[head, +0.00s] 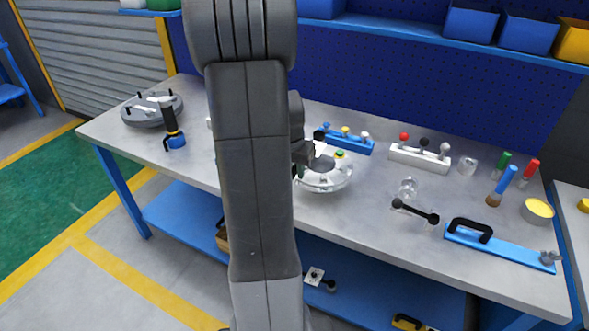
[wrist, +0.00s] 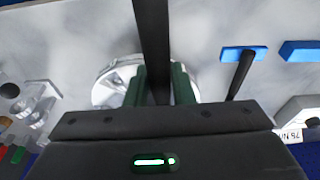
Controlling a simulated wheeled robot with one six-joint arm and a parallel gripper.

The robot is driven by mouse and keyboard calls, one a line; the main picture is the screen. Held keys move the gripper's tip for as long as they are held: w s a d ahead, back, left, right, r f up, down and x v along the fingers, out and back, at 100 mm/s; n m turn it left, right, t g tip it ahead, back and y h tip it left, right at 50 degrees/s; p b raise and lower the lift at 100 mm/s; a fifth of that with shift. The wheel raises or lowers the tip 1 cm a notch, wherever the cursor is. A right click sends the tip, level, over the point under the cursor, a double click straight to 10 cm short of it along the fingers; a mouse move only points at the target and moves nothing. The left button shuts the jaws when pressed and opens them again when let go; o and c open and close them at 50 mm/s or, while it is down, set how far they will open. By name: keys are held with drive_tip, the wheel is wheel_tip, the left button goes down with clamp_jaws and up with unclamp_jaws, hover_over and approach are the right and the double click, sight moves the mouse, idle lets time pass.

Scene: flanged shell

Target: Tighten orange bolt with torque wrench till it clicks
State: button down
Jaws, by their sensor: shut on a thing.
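The flanged shell (head: 325,178) is a shiny round metal part on the bench, partly hidden by my arm in the head view. Part of its pale rim (wrist: 108,88) shows behind my fingers in the wrist view. A small green and yellow piece (head: 340,153) sits on its top; I cannot make out an orange bolt. My gripper (wrist: 160,88) has green fingers shut on a long dark bar, which looks like the torque wrench (wrist: 153,35), over the shell. The wrench's working end is hidden, so I cannot tell whether it touches a bolt.
A blue rack (head: 345,143) and a white rack (head: 420,158) with coloured knobs stand behind the shell. A black-handled tool (head: 170,120) stands in a blue base at left, near a grey disc (head: 150,112). A black double-ended bar (head: 415,211) and blue plate (head: 498,248) lie right.

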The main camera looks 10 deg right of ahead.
drive_tip(key=shift+r+p, duration=1.7)
drive_tip(key=shift+r, duration=1.15)
drive_tip(key=shift+w+f, duration=0.1)
